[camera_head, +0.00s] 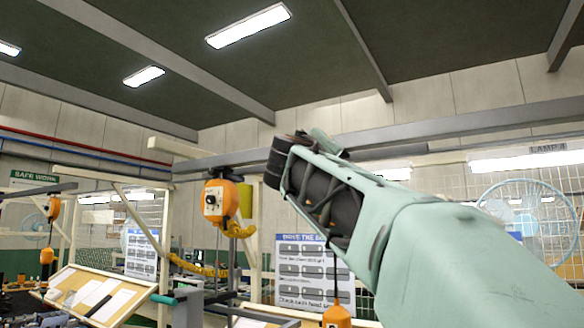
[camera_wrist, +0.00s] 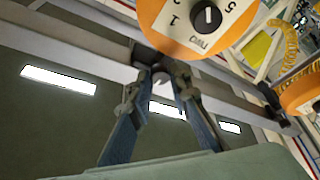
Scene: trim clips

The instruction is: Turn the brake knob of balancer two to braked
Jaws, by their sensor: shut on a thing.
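An orange balancer (camera_wrist: 180,22) fills the top of the wrist view, very close. Its white face has a black round knob (camera_wrist: 206,17) with numbers around it. In the head view an orange balancer (camera_head: 213,201) with a similar dial hangs left of my arm. My fingertips are hidden in that view.
Another orange balancer (camera_wrist: 302,95) is at the right of the wrist view. In the head view one more (camera_head: 54,207) hangs farther left. Yellow coiled hose (camera_head: 200,268), a sloped board with papers (camera_head: 100,295) and a blue-rimmed fan (camera_head: 525,222) stand around.

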